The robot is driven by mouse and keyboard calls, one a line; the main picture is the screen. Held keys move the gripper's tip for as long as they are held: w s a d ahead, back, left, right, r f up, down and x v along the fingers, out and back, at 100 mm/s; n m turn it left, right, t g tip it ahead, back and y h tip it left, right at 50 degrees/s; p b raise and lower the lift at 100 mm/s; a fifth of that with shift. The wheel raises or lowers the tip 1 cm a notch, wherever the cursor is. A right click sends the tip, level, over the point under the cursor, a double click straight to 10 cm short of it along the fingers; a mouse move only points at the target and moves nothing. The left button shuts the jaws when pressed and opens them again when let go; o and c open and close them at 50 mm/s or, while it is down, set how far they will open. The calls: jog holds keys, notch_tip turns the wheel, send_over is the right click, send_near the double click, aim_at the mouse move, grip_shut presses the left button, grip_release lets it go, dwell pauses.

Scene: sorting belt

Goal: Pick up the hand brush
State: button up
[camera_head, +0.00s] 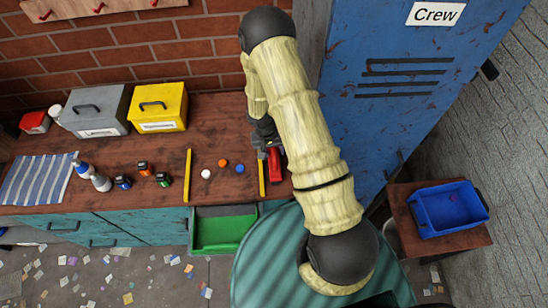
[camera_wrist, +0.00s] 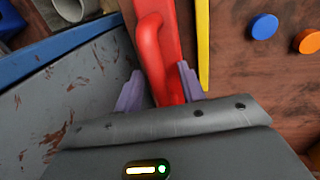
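A red tool with an arched handle (camera_wrist: 151,45) lies on the wooden bench top in the wrist view, and its handle runs down between my fingers. It may be the hand brush; its bristles are not visible. The red tool also shows in the head view (camera_head: 274,165), partly hidden by my gripper. My gripper (camera_wrist: 160,90) is open, with one purple finger on each side of the red handle. A gap shows at the left finger; the right finger is close to the handle, and contact cannot be told. In the head view my gripper (camera_head: 264,146) is largely hidden by my arm.
A yellow strip (camera_head: 262,177) lies just left of the red tool. Blue (camera_head: 240,168), orange (camera_head: 223,163) and white (camera_head: 206,174) discs lie farther left. The blue locker (camera_head: 385,115) stands close on the right. A green bin (camera_head: 222,230) sits below the bench front.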

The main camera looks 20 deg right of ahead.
grip_shut()
jog(key=shift+r, duration=0.1)
notch_tip(320, 180, up, 10)
jog(key=shift+f+b, duration=0.1)
jog(key=shift+b, duration=0.9)
